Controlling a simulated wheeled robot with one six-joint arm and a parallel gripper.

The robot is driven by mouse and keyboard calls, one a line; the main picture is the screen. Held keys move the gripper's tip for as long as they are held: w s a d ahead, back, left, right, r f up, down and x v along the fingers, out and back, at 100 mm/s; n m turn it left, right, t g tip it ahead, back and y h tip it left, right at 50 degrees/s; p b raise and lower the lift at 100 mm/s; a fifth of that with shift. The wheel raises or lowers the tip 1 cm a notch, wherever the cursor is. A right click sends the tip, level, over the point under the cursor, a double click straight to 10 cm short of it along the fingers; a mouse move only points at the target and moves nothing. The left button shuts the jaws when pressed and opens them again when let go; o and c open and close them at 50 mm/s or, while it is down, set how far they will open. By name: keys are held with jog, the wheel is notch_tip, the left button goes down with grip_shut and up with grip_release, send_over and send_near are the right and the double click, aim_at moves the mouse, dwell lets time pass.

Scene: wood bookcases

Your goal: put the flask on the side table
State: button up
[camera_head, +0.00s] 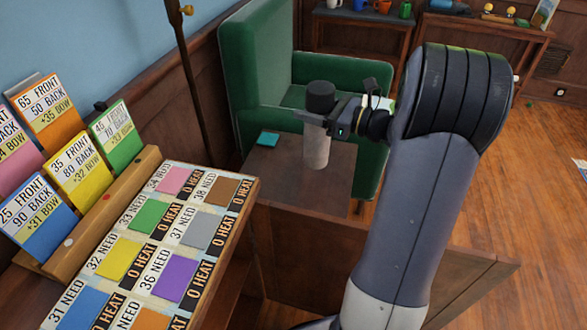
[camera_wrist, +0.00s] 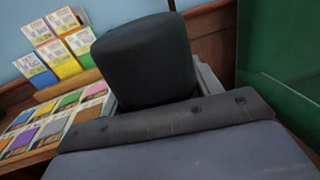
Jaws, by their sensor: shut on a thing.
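The flask (camera_head: 316,148) has a grey body and a wide black cap. My gripper (camera_head: 316,119) is shut on it just below the cap and holds it upright. The side table (camera_head: 278,178) is a small dark wood table in front of the green armchair. The flask's base shows over the table top; I cannot tell whether it touches the wood. In the wrist view the black cap (camera_wrist: 145,62) fills the upper middle, and the flask's body is hidden behind the gripper.
A green armchair (camera_head: 262,60) stands close behind. A slanted board of coloured cards (camera_head: 150,240) is at the left, and a dark pole (camera_head: 190,70) rises behind it. Bare table top shows around the flask.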

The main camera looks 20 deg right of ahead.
aim_at(309, 135)
jog(key=f+b, duration=0.1)
jog(key=f, duration=0.2)
jog(key=f+b, duration=0.2)
jog(key=f, duration=0.1)
jog(key=w+f+b, duration=0.1)
jog(key=f+b, duration=0.1)
jog(key=f, duration=0.1)
jog(key=shift+f, duration=0.1)
notch_tip(309, 135, down, 10)
jog(key=b, duration=0.3)
jog(key=shift+f, duration=0.15)
jog(key=shift+f, duration=0.15)
jog(key=o, duration=1.6)
jog(key=shift+b, duration=0.3)
jog(key=p+v, duration=0.2)
jog(key=v, duration=1)
jog(key=shift+r, duration=0.2)
